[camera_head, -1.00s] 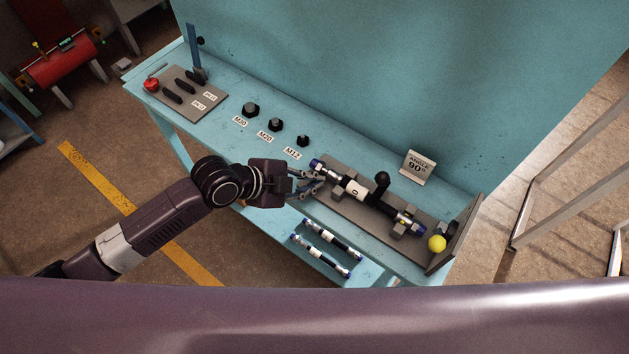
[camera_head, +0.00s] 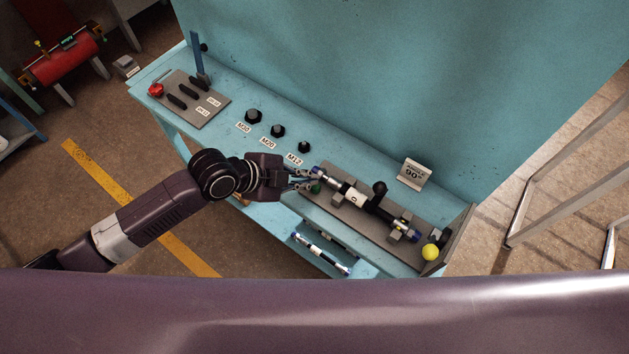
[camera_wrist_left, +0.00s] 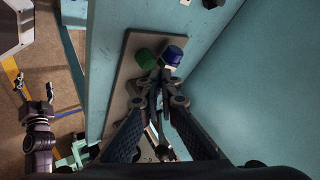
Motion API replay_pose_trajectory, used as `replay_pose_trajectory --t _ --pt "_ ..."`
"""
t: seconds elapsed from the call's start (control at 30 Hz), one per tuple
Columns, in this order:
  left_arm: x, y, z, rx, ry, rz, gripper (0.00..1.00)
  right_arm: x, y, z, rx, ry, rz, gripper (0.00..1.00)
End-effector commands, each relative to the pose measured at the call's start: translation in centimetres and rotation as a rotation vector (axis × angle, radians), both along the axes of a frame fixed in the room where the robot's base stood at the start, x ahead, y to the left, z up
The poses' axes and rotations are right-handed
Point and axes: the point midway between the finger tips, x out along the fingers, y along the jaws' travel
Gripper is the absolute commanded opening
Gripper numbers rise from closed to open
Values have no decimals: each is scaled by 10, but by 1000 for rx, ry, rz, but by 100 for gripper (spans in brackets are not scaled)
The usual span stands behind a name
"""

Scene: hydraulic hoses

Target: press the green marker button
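The green marker button (camera_head: 316,188) is a round green knob at the left end of the grey fixture plate, beside the hose's blue-capped end. In the left wrist view the green button (camera_wrist_left: 146,58) stands just left of the blue cap (camera_wrist_left: 173,54). My left gripper (camera_head: 314,179) is at the button, its fingertips drawn together with nothing visible between them. In the wrist view the fingertips (camera_wrist_left: 154,84) are just short of the button and cap; contact cannot be told. My right gripper (camera_wrist_left: 34,88) shows small at the left of the wrist view, fingers apart and empty.
The hose assembly (camera_head: 358,199) lies in the fixture, with a yellow ball knob (camera_head: 430,252) at its right end. An angle sign (camera_head: 413,173) stands behind. Black hex pieces (camera_head: 277,131) and a red button (camera_head: 156,90) are to the left. A spare hose (camera_head: 322,254) lies below.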

Motion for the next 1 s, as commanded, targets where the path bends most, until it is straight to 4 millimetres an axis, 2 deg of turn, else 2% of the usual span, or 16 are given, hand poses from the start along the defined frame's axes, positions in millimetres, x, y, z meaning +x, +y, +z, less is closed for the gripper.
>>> replay_pose_trajectory --t 0.03,0.3,0.47,0.7,0.87,0.93,1.0 --pt "0 -1 8 -2 -1 -1 0 0 0 7 0 0 0 72" --pt "1 -2 9 -7 -3 -1 0 0 -1 5 -1 0 1 70" --pt "-6 -7 9 -19 16 17 0 0 -4 5 -4 0 2 52" --pt "-37 -15 12 -79 151 209 0 0 -2 5 -3 0 1 26" --pt "-54 7 3 -111 284 469 0 0 -2 3 -2 1 1 8" --pt "-62 26 -8 -119 345 606 0 0 -2 2 -2 1 1 0" --pt "-72 49 -24 -121 411 759 0 0 -2 0 -2 1 1 0"
